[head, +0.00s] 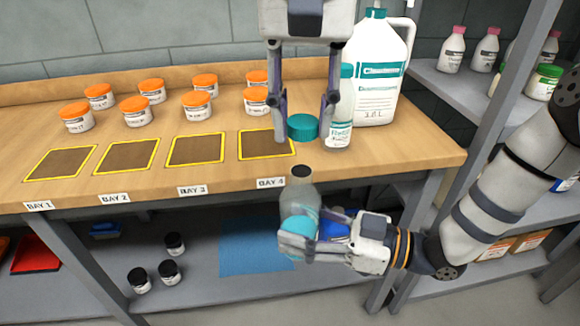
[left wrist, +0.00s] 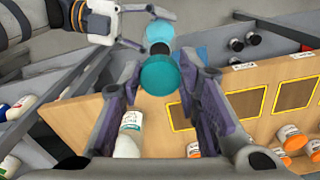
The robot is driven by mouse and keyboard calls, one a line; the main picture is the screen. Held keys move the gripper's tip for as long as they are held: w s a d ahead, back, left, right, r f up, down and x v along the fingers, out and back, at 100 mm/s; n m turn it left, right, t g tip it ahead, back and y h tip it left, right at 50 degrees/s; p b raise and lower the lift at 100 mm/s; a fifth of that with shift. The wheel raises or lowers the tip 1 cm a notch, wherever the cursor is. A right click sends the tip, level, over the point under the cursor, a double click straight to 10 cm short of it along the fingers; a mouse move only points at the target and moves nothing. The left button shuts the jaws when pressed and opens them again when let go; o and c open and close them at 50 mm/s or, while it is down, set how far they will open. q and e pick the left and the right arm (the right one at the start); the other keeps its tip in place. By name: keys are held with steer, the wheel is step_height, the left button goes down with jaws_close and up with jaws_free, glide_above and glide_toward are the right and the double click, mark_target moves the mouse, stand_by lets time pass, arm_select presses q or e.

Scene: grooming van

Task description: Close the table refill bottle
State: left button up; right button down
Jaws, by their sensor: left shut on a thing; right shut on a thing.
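My left gripper (head: 305,128) comes down from above, its two fingers closed around the sides of a round teal cap (head: 302,126). The cap also shows between the fingers in the left wrist view (left wrist: 162,75). A white bottle with a refill label (head: 338,136) stands on the table just right of the left gripper; a finger partly covers it. My right gripper (head: 299,238) is shut on a translucent bottle with teal in its lower part (head: 299,195), upright in front of the table edge. Its top is dark and round, below and in front of the cap.
A large white jug (head: 378,75) stands behind the refill-labelled bottle. Several orange-lidded jars (head: 138,110) stand behind yellow-framed pads (head: 195,149) on the wooden table (head: 420,150). A shelf (head: 455,88) with pink-capped bottles is at right. Black-lidded jars (head: 168,271) stand below.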

mark_target(301, 174)
arm_select(q)
steer(key=shift+f, duration=0.1)
steer(key=shift+f, duration=1.9)
steer(key=shift+f, duration=0.9)
steer(key=shift+f, duration=0.55)
